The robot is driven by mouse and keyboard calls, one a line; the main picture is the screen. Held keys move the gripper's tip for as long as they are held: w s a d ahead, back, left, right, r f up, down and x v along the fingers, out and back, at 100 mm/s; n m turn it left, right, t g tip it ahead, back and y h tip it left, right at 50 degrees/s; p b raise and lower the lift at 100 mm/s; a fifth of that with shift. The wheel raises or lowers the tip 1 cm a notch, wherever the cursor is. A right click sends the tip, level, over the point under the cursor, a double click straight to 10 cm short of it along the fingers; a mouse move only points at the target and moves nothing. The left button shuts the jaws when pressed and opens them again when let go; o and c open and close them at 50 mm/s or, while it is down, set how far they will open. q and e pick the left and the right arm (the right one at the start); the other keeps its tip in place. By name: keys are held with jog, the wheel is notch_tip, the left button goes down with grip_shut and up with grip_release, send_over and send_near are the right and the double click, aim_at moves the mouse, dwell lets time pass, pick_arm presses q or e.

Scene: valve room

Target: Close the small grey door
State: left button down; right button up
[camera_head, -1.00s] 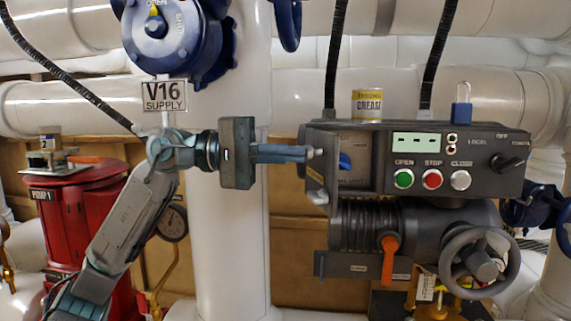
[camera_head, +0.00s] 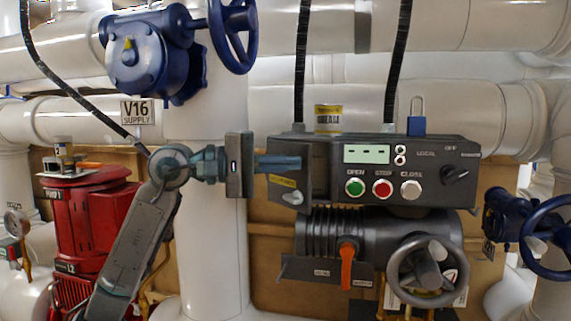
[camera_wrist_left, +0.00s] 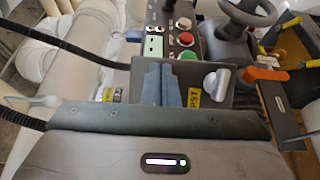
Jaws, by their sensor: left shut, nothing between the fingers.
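The small grey door (camera_head: 284,181) is at the left end of the grey control box (camera_head: 405,160), with a yellow label and a light latch knob (camera_head: 292,198) on it. It looks partly open, with a dark recess strip (camera_head: 320,168) to its right. My left gripper (camera_head: 298,162) is shut and empty, its fingers pointing right across the upper part of the door. Contact cannot be told. In the left wrist view the fingers (camera_wrist_left: 160,88) lie beside the door's knob (camera_wrist_left: 215,84) and label. My right gripper is out of view.
Below are an orange lever (camera_head: 347,263) and a grey handwheel (camera_head: 427,271). A blue valve (camera_head: 137,58) hangs at upper left, and a red pump (camera_head: 90,215) stands at left.

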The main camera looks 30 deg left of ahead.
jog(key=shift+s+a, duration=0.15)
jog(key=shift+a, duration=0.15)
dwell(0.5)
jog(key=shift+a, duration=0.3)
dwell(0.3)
